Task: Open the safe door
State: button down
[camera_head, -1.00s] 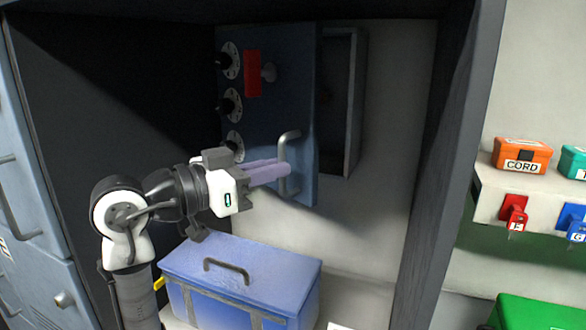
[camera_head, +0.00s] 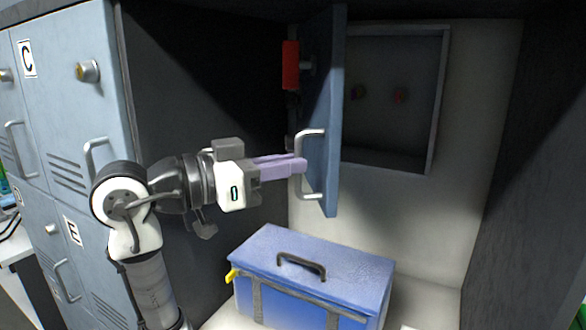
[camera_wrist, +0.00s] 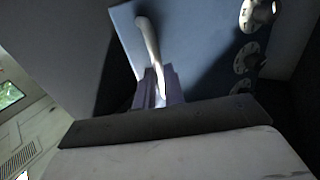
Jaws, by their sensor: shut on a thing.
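The blue safe door (camera_head: 330,120) stands swung out from the wall, seen nearly edge-on in the head view. Behind it the dark safe recess (camera_head: 395,120) is exposed, with two small round things on its back wall. My gripper (camera_head: 303,165) is shut on the white door handle (camera_head: 308,135). In the wrist view the handle (camera_wrist: 149,45) runs between the two purple fingers (camera_wrist: 158,88). The door face (camera_wrist: 195,40) fills the middle there, with several round dials (camera_wrist: 246,55) at the right. A red block (camera_head: 291,65) sits on the door's upper part.
A blue case (camera_head: 310,268) with a dark handle stands on the floor of the compartment, below the door. Grey-blue lockers (camera_head: 70,110) are at the left. A dark side wall (camera_head: 505,180) bounds the right. Bare wall shows below the recess.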

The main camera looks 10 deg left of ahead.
jog(key=shift+w+a+r, duration=0.1)
jog(key=shift+w+a, duration=0.1)
jog(key=shift+a, duration=0.5)
jog(key=shift+w+a+r, duration=0.1)
jog(key=shift+w+a, duration=0.05)
jog(key=shift+a, duration=0.55)
jog(key=c, duration=1.8)
grip_release()
jog(key=shift+w+f, duration=0.15)
jog(key=o, duration=0.3)
jog(key=shift+w+f, duration=0.2)
jog(key=shift+w, duration=0.1)
jog(key=shift+s, duration=0.1)
jog(key=shift+s, duration=0.1)
jog(key=b+v, duration=0.4)
jog(key=v, duration=0.9)
jog(key=shift+s+a, duration=0.2)
jog(key=shift+s, duration=0.1)
